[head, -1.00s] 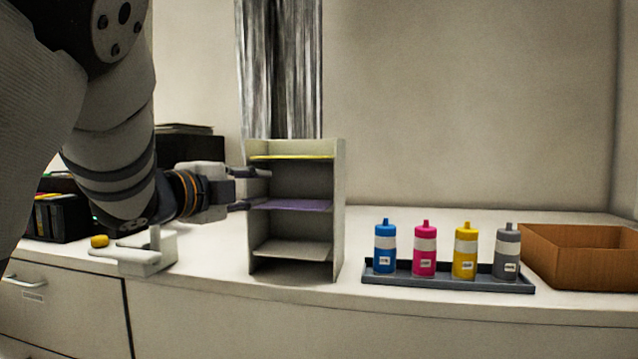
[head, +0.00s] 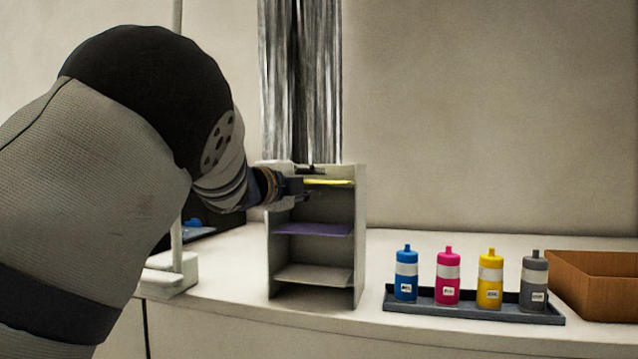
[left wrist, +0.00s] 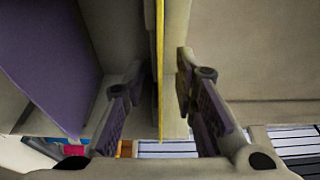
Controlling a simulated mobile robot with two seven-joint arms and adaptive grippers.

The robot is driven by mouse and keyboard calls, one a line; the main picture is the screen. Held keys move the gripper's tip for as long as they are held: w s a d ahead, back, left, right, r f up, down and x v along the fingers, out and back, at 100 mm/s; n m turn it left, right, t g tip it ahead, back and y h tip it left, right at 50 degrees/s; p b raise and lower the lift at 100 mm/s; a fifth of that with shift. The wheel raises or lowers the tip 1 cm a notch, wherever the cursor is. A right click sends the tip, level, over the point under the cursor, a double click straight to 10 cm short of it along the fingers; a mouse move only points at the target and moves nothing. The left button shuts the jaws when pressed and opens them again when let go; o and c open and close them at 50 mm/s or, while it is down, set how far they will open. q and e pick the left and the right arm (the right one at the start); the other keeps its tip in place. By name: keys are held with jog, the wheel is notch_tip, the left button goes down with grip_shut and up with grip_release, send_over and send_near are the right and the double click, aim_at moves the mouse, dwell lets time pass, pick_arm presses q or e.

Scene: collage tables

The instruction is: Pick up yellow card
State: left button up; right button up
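The yellow card (head: 335,183) lies flat at the top level of the grey shelf rack (head: 361,250). My left gripper (head: 312,183) is at the rack's upper left front, level with the card. In the left wrist view the card shows edge-on as a thin yellow strip (left wrist: 160,70). There the left gripper (left wrist: 155,92) is open, one finger on each side of the card, with gaps to both. My right gripper is in neither view.
A purple card (head: 315,229) lies on the shelf below. A dark tray (head: 470,311) with several coloured bottles stands right of the rack, and a brown box (head: 598,295) is at the far right. A white stand (head: 172,278) is left of the rack.

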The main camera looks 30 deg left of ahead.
pick_arm(q)
grip_shut()
jog(key=shift+r, duration=0.1)
